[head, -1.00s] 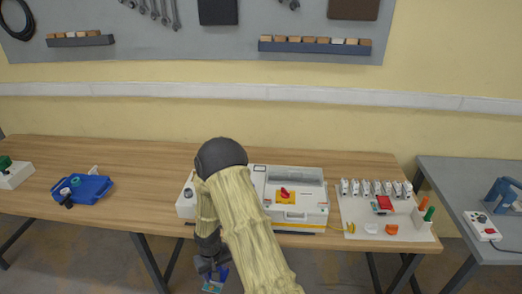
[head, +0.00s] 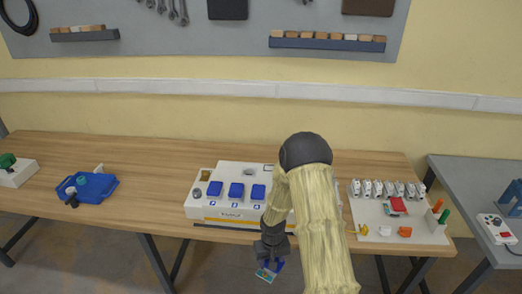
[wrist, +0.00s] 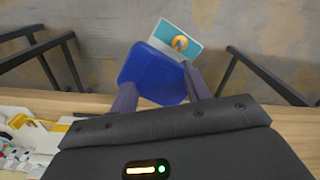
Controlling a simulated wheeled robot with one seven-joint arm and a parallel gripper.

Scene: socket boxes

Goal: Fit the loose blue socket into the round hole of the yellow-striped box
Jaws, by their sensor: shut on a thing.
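My gripper (wrist: 155,95) is shut on the loose blue socket (wrist: 152,68), with a finger on each side in the wrist view. The socket has a blue body and a teal-and-white end with an orange round mark. In the head view the socket (head: 270,270) hangs under my gripper (head: 272,256), in front of the table's front edge and below the tabletop. The yellow-striped box (head: 208,212) is white and stands on the table behind my arm, with three blue sockets on its top. My arm covers its right part. I cannot make out its round hole.
A blue tray (head: 100,188) lies on the left of the wooden table (head: 140,212). A white board (head: 425,236) with several switch-like parts and a red piece lies right of my arm. A grey table (head: 465,185) stands farther right. Bare tabletop lies between tray and box.

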